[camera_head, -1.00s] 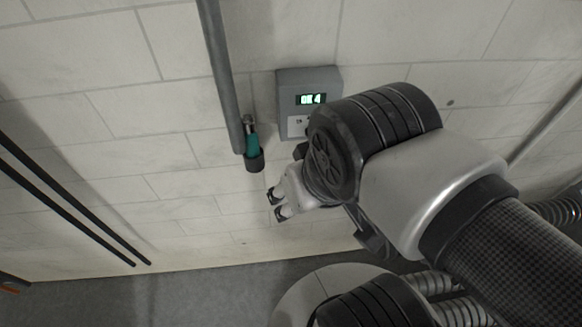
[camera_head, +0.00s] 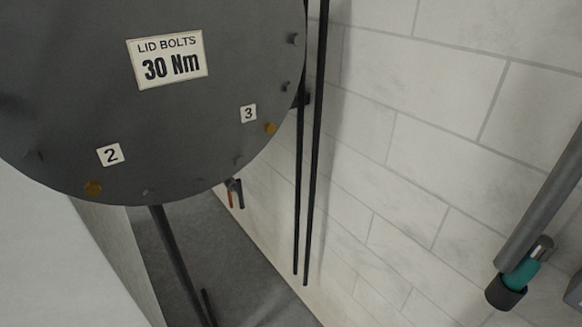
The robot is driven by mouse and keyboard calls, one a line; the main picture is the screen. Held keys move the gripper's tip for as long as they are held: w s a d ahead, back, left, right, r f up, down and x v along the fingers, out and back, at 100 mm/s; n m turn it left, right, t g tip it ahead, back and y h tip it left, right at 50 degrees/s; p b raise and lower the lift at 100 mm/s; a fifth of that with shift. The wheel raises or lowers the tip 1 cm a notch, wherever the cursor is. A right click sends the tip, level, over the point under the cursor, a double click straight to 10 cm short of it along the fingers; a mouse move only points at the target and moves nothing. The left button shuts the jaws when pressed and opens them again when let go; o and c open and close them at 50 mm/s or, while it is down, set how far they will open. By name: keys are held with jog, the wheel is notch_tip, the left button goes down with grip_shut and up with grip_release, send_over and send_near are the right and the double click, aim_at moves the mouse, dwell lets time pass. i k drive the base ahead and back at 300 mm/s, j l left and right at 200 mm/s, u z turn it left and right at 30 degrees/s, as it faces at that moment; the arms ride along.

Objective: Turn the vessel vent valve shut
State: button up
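The dark round vessel lid (camera_head: 215,85) fills the upper left and has a "LID BOLTS 30 Nm" plate. A small fitting with an orange-red lever (camera_head: 230,195) and dark parts shows just below the lid's lower right edge. It is small, and I cannot tell whether it is the vessel vent valve or whether it is open or shut. No vent label is readable. My gripper is out of view.
Orange bolt heads (camera_head: 93,188) sit by labels 2 and 3 on the lid. Two thin black pipes (camera_head: 310,160) run down the tiled wall (camera_head: 420,180). A teal-bodied tool (camera_head: 522,273) sits in a dark holder at lower right. Grey floor (camera_head: 225,270) shows below the lid.

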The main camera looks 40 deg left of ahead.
aim_at(238, 188)
jog(key=u, duration=2.85)
jog(key=i+j, duration=0.05)
